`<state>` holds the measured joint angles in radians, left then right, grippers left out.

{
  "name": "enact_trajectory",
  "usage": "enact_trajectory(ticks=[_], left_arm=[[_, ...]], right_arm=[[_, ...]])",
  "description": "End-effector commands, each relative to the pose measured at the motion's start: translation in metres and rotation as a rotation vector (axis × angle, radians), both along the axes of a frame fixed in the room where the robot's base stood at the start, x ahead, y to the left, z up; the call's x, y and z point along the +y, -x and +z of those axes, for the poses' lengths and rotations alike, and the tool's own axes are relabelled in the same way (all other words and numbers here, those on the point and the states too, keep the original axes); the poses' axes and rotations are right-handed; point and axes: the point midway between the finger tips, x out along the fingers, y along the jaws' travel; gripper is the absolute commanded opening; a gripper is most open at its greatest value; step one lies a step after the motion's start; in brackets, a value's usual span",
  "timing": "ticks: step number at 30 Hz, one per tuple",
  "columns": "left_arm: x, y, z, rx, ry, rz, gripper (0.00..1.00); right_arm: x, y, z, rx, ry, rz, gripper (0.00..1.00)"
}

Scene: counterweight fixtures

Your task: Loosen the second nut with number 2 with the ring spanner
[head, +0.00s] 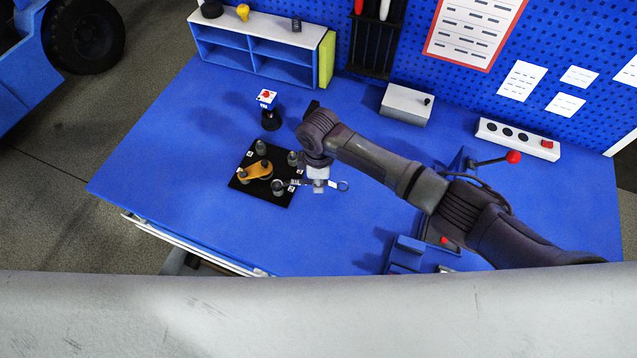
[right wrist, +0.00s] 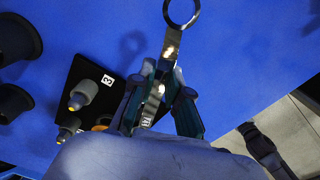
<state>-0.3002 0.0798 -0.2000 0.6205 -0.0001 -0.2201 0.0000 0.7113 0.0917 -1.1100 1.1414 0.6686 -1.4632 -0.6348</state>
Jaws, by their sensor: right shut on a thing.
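A black square plate (head: 262,196) lies on the blue bench and bears several grey posts with nuts and an orange-tan link piece (head: 257,170). Its white number labels are too small to read in the head view; the right wrist view shows a label 3 (right wrist: 107,80) beside a grey post (right wrist: 86,94). My right gripper (head: 318,184) is shut on the middle of the metal ring spanner (head: 343,186). The spanner's free ring (right wrist: 182,10) points right, away from the plate. Its other end lies at the plate's near-right post (head: 278,188); I cannot tell whether it encircles the nut. My left gripper is out of view.
A grey box (head: 406,105), a socket strip (head: 517,139) and a red-knobbed lever (head: 512,157) are to the right. A blue-white shelf (head: 254,55) stands at the back. Bench left of the plate is clear.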

Motion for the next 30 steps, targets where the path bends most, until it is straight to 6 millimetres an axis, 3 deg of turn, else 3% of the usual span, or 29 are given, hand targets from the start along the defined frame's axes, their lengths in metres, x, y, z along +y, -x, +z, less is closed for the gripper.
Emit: enact_trajectory(ticks=[9, 30], left_arm=[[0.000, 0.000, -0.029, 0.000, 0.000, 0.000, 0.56], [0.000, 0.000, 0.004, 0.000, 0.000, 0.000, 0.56]], right_arm=[[0.002, -0.025, -0.004, -0.002, 0.000, 0.221, 0.00], [0.002, -0.024, 0.028, 0.000, -0.001, 0.225, 0.00]])
